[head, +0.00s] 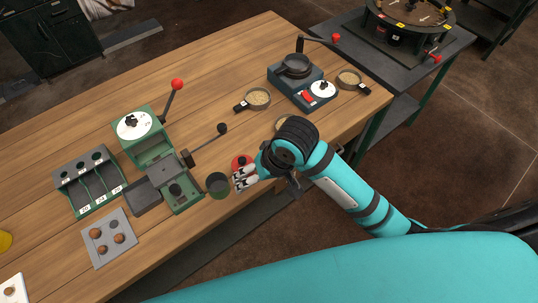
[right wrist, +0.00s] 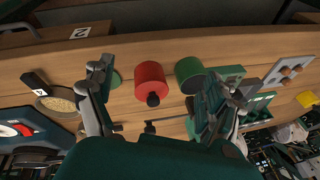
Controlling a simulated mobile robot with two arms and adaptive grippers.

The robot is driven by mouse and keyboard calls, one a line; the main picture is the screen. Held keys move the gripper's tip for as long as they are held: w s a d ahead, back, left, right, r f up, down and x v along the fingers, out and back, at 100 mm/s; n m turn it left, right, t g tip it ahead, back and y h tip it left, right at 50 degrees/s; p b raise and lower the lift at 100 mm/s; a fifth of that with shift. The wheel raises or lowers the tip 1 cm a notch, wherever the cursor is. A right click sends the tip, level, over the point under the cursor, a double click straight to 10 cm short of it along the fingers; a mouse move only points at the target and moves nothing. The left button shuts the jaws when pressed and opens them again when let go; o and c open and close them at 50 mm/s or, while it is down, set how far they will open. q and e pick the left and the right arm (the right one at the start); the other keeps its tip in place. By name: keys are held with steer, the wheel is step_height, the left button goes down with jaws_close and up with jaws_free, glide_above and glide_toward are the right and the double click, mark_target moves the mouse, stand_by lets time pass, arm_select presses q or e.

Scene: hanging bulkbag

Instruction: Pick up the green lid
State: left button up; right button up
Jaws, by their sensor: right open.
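A dark green cylinder (head: 217,185) stands at the table's near edge, beside the green machine; it also shows in the right wrist view (right wrist: 188,72), close to the right finger. Another green round piece (right wrist: 117,78) shows partly behind the left finger; I cannot tell which of the two is the green lid. A red cylinder with a black knob (right wrist: 151,80) lies between the fingers in that view, and its red top (head: 240,161) shows in the head view. My right gripper (head: 243,178) is open and empty beside the red one. My left gripper is out of view.
The green machine (head: 163,150) with a red-knobbed lever stands left of the gripper. A grey slotted rack (head: 87,180) and grey tray (head: 96,245) stand farther left. Pans of grain (head: 257,98) and a dark grinder (head: 290,80) stand toward the right end. The back-middle tabletop is clear.

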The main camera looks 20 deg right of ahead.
steer(key=w+d+r+m+g+h, duration=0.1)
steer(key=w+d+r+m+h, duration=0.4)
steer(key=w+r, duration=0.4)
steer(key=shift+y, duration=0.7)
steer(key=w+f, duration=0.1)
steer(key=f, duration=0.3)
steer(key=w+f+p, duration=0.1)
steer(key=f, duration=0.3)
steer(key=w+d+f, duration=0.1)
steer(key=f, duration=0.3)
steer(key=shift+d, duration=0.1)
steer(key=f, duration=0.2)
steer(key=f+p, duration=0.1)
steer(key=f, duration=0.1)
steer(key=shift+s+f, duration=0.2)
steer(key=shift+f, duration=0.2)
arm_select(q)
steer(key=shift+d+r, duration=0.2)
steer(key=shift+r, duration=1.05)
arm_select(e)
steer(key=shift+w+f, duration=0.1)
steer(key=shift+f, duration=0.35)
steer(key=c, duration=1.1)
steer(key=shift+o, duration=0.2)
